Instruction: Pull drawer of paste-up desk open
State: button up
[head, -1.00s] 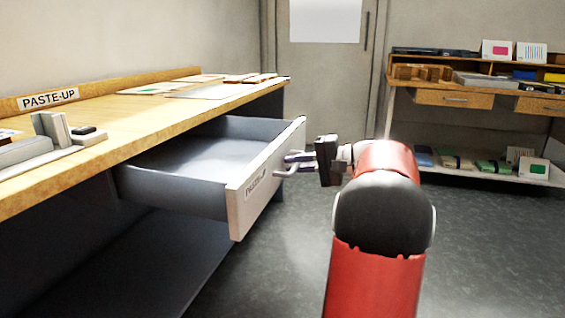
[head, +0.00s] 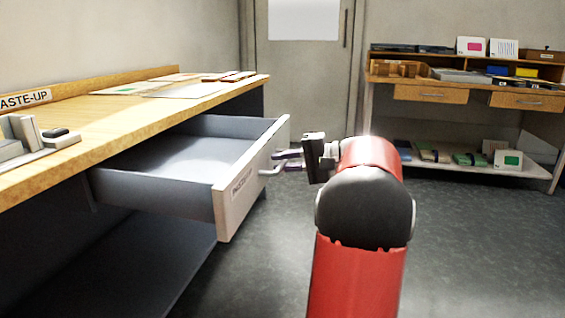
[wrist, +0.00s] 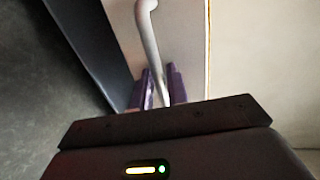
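The paste-up desk (head: 150,115) is on the left in the head view. Its drawer (head: 234,197) stands well out from under the desktop, and its empty-looking grey inside shows. The bar handle (head: 265,173) is on the drawer's pale front. My gripper (head: 284,160) is at this handle. In the wrist view the handle (wrist: 148,30) runs down between the two purple fingers (wrist: 161,88), which look closed on it. The exact contact is partly hidden by the gripper body.
Small blocks and a grey holder (head: 30,135) lie on the desktop, with sheets (head: 185,90) farther back. A second table (head: 470,92) with drawers and a lower shelf stands at the back right. The grey floor (head: 465,240) between is clear. A door (head: 305,70) is behind.

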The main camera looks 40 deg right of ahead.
jog(key=v, duration=0.7)
jog(key=shift+s+p, duration=0.15)
jog(key=shift+p, duration=0.3)
jog(key=shift+d, duration=0.15)
